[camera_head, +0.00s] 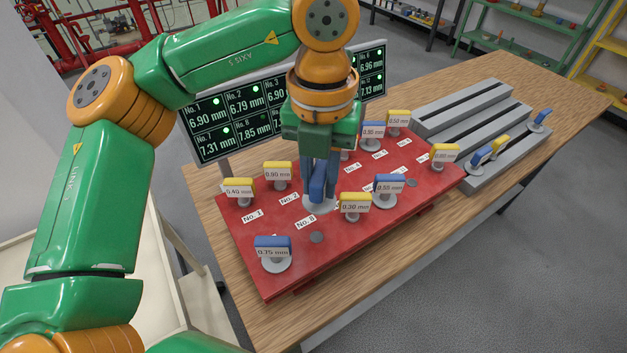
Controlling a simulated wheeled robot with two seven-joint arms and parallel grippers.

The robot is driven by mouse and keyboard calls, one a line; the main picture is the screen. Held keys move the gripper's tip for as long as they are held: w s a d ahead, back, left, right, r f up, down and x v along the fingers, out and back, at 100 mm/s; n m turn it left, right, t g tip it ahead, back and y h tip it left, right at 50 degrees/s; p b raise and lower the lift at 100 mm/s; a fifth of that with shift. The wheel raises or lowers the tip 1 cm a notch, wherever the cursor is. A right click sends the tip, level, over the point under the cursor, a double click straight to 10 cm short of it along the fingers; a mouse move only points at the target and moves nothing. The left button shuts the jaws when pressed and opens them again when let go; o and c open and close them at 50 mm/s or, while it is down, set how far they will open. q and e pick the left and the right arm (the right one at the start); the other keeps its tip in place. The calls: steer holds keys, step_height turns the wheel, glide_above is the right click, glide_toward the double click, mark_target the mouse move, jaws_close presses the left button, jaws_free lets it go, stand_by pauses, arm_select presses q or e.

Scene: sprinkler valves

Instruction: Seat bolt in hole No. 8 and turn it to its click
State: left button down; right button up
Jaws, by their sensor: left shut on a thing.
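My left gripper (318,190) points down over the red plate and is shut on a blue-headed bolt (318,180). A pale grey round flange (318,204) shows below the blue head. I cannot tell whether this bolt touches the plate or hangs above it. The No. 8 label (305,222) lies just in front of the held bolt. A dark grey round spot (317,237), seemingly hole No. 8, is bare beside that label, nearer than the bolt. The red plate (290,270) lies on the wooden table. My right gripper is not in view.
Tagged bolts stand close around: yellow 0.30 mm (355,203), blue 0.55 mm (389,186), yellow 0.90 mm (278,173), blue 0.75 mm (272,250). Another bare spot (411,183) is at right. A display (215,125) stands behind. Grey slotted racks (480,120) hold several bolts.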

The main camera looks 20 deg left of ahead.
mark_target(317, 212)
arm_select(q)
steer(key=shift+w, duration=0.1)
steer(key=shift+s+a+f+b, duration=0.1)
steer(key=shift+s+f+b, duration=0.15)
steer(key=shift+f+b, duration=0.2)
step_height(317, 212, down, 6)
steer(key=b, duration=0.6)
steer(key=shift+f, duration=0.1)
stand_by(0.4)
